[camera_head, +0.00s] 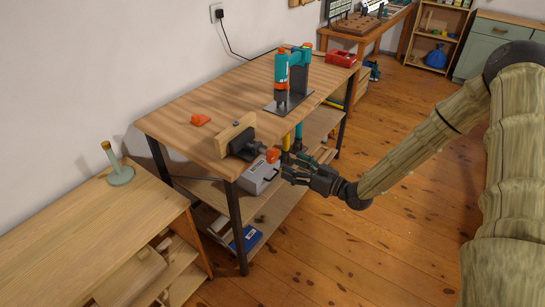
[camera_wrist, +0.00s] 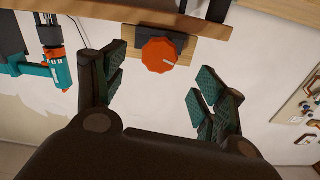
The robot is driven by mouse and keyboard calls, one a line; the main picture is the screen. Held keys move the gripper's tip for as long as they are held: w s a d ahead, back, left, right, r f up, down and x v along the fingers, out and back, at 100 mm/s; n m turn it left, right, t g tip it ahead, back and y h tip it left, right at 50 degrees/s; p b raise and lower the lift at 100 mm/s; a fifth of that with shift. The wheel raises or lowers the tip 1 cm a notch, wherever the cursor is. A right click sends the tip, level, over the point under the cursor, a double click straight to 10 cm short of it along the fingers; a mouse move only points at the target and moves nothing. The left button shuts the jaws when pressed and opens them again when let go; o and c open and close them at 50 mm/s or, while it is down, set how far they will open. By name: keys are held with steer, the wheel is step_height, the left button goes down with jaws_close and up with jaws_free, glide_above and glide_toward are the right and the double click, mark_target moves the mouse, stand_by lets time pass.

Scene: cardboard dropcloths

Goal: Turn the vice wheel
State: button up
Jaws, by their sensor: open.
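The vice (camera_head: 241,144) is fixed at the near edge of the wooden workbench, with a wooden jaw plate on it. Its wheel (camera_head: 272,155) is a small orange-red knob facing my gripper. My gripper (camera_head: 287,166) is open and empty, just off the wheel at the bench's front edge. In the wrist view, the orange wheel (camera_wrist: 159,55) with a pale mark lies beyond the fingertips, between the two fingers and nearer the left one. The fingers (camera_wrist: 157,80) are spread wide and do not appear to touch it.
The workbench top (camera_head: 190,105) holds an orange object (camera_head: 200,119) and a teal drill stand (camera_head: 300,75). A red box (camera_head: 341,58) sits at the far end. A grey toolbox (camera_head: 262,177) is on the shelf below. The floor (camera_head: 340,240) in front is clear.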

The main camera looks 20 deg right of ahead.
mark_target(275, 157)
steer(key=p+x, duration=0.1)
steer(key=x, duration=0.7)
steer(key=shift+w+a, duration=0.1)
steer(key=c, duration=1)
